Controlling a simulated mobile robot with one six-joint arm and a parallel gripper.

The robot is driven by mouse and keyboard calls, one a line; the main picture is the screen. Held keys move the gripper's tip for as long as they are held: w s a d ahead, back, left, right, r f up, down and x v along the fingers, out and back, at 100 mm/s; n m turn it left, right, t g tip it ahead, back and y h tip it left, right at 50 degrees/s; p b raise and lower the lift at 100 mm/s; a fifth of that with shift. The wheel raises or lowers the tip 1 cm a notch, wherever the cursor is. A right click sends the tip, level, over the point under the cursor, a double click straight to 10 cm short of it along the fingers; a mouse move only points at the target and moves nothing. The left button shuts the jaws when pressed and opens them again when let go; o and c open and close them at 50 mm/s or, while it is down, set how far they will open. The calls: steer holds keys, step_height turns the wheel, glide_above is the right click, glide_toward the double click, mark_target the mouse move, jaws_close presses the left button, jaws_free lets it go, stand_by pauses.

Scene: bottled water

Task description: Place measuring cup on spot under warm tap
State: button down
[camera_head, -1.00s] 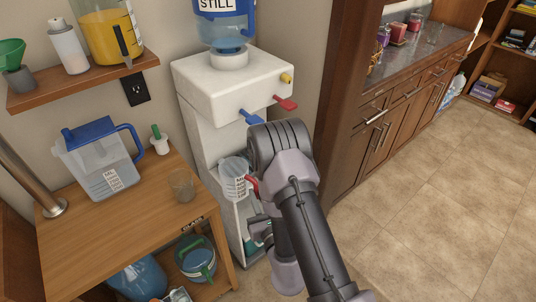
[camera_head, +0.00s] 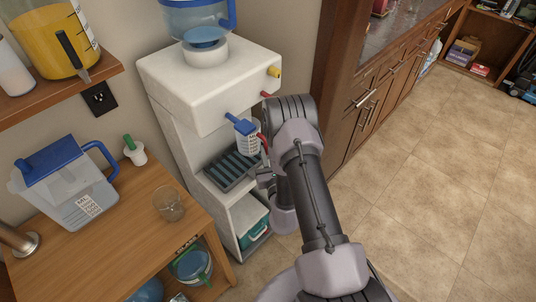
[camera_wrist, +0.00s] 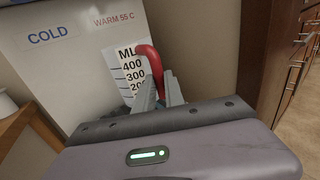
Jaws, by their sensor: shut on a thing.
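The measuring cup (camera_head: 249,142) is clear with printed ML marks and a red handle. My gripper (camera_head: 264,170) is shut on the red handle (camera_wrist: 149,62), holding the cup upright in front of the white dispenser. In the head view the cup is beside the blue tap (camera_head: 234,119) and above the slotted drip tray (camera_head: 212,173); I cannot tell whether it touches the tray. The red warm tap (camera_head: 266,95) is mostly hidden by my arm. In the wrist view the cup's scale (camera_wrist: 127,75) is below the WARM 55 C label (camera_wrist: 113,19); the COLD label (camera_wrist: 47,36) is left.
A wooden table (camera_head: 110,240) at left holds a blue-lidded pitcher (camera_head: 70,185) and an empty glass (camera_head: 168,204). A shelf with an orange-filled jug (camera_head: 55,40) is above. Dark cabinets (camera_head: 370,105) stand at right. Tiled floor (camera_head: 440,190) is clear.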

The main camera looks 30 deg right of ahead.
steer(key=shift+w+d+f+b, duration=0.15)
steer(key=shift+d+f+b, duration=0.15)
steer(key=shift+f, duration=0.3)
steer(key=shift+w+d+f+b, duration=0.2)
steer(key=shift+f+b, duration=0.25)
steer(key=shift+f, duration=0.15)
steer(key=shift+w+d+f+b, duration=0.15)
steer(key=shift+d+f+b, duration=0.15)
steer(key=shift+f, duration=0.3)
steer(key=shift+a, duration=0.1)
steer(key=shift+f, duration=0.25)
steer(key=c, duration=1.4)
jaws_free()
steer(key=shift+r, duration=0.1)
steer(key=shift+c, duration=0.2)
steer(key=shift+r, duration=0.1)
